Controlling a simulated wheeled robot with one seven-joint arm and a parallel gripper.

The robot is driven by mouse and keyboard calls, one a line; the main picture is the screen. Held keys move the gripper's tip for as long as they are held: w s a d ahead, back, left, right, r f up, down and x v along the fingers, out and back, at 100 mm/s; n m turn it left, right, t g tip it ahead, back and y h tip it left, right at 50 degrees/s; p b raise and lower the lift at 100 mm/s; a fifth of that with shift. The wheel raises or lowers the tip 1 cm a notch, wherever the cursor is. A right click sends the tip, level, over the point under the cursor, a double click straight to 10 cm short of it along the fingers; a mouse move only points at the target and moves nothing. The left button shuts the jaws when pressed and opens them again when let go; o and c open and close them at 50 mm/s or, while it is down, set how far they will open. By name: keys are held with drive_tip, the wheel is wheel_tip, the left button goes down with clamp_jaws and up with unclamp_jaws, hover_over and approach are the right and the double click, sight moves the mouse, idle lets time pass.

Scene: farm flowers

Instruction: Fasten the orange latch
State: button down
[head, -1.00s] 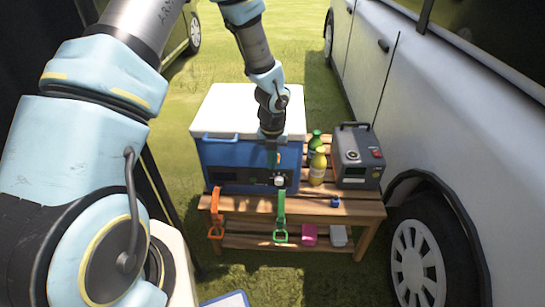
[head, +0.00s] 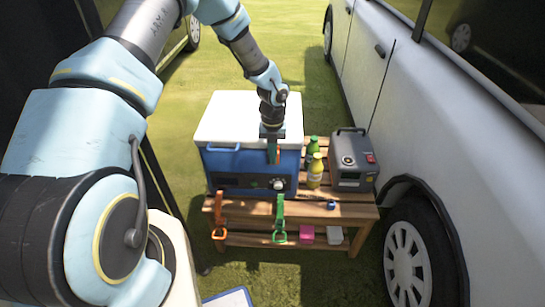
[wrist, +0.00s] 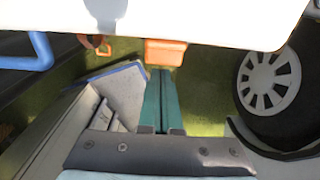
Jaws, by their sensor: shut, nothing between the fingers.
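The orange latch (head: 219,213) hangs as a strap with a ring-shaped end at the front left of the bench, below the blue cooler (head: 225,165). A similar green latch (head: 280,219) hangs to its right. My gripper (head: 272,160) points down in front of the cooler's right half, above the green latch and apart from the orange one. Its teal fingers (wrist: 162,95) are shut and empty in the wrist view. There, an orange ring (wrist: 101,48) shows left of the fingers, and an orange block (wrist: 165,52) I cannot identify lies beyond their tips.
The cooler has a white lid (head: 250,115) and a blue handle (head: 222,148). A green bottle (head: 313,147), a yellow bottle (head: 315,172) and a grey device (head: 353,162) stand on the wooden bench (head: 345,212). A white vehicle (head: 440,130) borders the right side.

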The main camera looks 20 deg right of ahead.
drive_tip(key=shift+r+p, duration=0.7)
drive_tip(key=shift+r, duration=0.1)
drive_tip(key=shift+s, duration=0.1)
